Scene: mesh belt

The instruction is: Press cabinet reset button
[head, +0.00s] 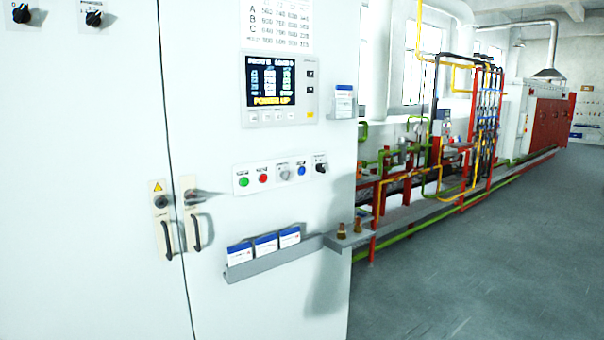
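A tall white control cabinet (240,220) fills the left and middle of the head view. Its right door carries a row of controls: a green button (243,181), a red button (263,178), a grey or white knob-like control (284,173), a blue button (301,170) and a black rotary switch (320,166). The small labels above them are too blurred to read, so I cannot tell which is marked reset. A lit display panel (279,90) above the row shows yellow text reading "POWER UP". Neither of my grippers is in view.
Two black door handles (168,238) (196,232) flank the door seam. A grey ledge (275,258) holding several cards sticks out below the buttons. A small shelf (346,238) with brass-coloured pieces juts out at right. Pipework (470,120) runs behind; grey floor (480,275) is clear at right.

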